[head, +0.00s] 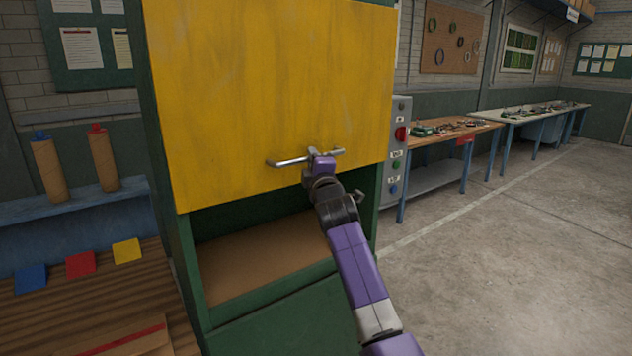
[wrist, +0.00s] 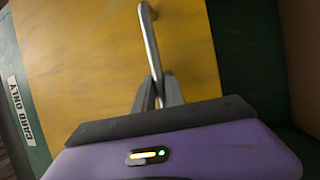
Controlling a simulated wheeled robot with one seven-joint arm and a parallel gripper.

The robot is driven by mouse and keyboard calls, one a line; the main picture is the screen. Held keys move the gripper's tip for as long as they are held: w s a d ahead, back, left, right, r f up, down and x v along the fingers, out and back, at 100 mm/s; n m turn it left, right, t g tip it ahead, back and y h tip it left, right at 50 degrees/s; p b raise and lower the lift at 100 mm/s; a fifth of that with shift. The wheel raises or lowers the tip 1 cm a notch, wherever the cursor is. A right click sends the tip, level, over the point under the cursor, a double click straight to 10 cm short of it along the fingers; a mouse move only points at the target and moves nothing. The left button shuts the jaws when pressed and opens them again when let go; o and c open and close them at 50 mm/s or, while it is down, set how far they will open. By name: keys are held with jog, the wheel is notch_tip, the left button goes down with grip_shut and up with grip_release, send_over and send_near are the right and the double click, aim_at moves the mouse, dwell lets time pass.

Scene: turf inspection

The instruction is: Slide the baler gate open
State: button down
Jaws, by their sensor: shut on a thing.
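The baler gate (head: 270,80) is a yellow panel in a green frame. It is partly raised, with an open gap below its lower edge showing the brown floor of the chamber (head: 265,255). A silver bar handle (head: 290,162) runs across the gate near its lower edge. My gripper (head: 318,160) is at the handle, right of its middle, and is shut on it. In the wrist view, the two grey fingers (wrist: 158,95) close around the handle bar (wrist: 150,45), with the yellow gate (wrist: 90,60) behind.
A grey control panel (head: 398,150) with a red button and smaller buttons is right of the baler. A wooden table (head: 90,310) with coloured cards stands at left. Workbenches (head: 450,133) line the right wall. The concrete floor (head: 510,260) at right is clear.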

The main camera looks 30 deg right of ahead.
notch_tip(320, 180, up, 5)
jog(key=shift+r+p, duration=0.1)
jog(key=shift+p, duration=0.8)
jog(key=c, duration=1.4)
grip_release()
jog(key=shift+s+a+f, duration=0.15)
jog(key=shift+s+f, duration=0.1)
jog(key=shift+s, duration=0.3)
jog(key=b+v, duration=0.2)
jog(key=v, duration=0.4)
jog(key=shift+s, duration=0.3)
jog(key=shift+a, duration=0.15)
